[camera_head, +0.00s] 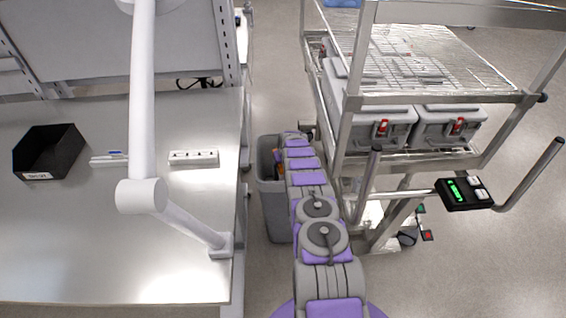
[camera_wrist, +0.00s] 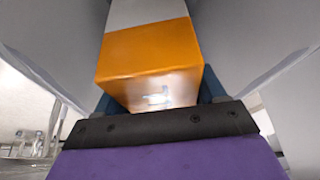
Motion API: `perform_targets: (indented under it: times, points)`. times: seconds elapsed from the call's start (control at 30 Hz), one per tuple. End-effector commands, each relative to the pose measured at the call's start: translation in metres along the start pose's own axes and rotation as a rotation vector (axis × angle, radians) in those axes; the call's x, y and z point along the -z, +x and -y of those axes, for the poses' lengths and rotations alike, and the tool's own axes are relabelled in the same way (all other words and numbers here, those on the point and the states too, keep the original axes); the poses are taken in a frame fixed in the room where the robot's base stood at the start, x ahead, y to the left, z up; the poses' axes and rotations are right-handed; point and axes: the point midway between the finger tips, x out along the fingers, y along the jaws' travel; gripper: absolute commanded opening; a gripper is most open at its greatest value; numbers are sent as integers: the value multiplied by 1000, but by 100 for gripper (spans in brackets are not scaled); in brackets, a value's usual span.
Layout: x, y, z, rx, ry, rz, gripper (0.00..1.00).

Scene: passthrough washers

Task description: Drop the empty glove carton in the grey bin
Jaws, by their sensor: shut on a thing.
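The glove carton (camera_wrist: 152,50), orange with a whitish far part, fills the middle of the wrist view. My gripper (camera_wrist: 158,98) is shut on it, with dark blue fingers at its sides. In the head view the grey bin (camera_head: 278,220) stands on the floor between the bench and the wire cart. My arm reaches forward along the bin's right side and over part of its opening. A small orange patch (camera_head: 279,165) shows at the bin opening; I cannot tell whether it is the carton. My fingertips are hidden in the head view.
A bench (camera_head: 60,250) on the left holds a black tray (camera_head: 62,160), a power strip (camera_head: 194,158) and a white post. A wire cart (camera_head: 430,95) with grey boxes (camera_head: 450,128) stands close on the right. The gap between is narrow.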

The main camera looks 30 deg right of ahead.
Motion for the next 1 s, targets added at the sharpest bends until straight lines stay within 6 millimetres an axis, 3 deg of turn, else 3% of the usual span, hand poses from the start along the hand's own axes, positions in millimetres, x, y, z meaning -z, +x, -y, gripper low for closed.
perform_targets:
  times: [0.33, 0.67, 1.0]
  points:
    - [1, 0, -1, 2, 0, -1, 99]
    - [1, -2, -1, 3, 0, 1, 99]
    - [0, -28, 1, 1, -2, 3, 99]
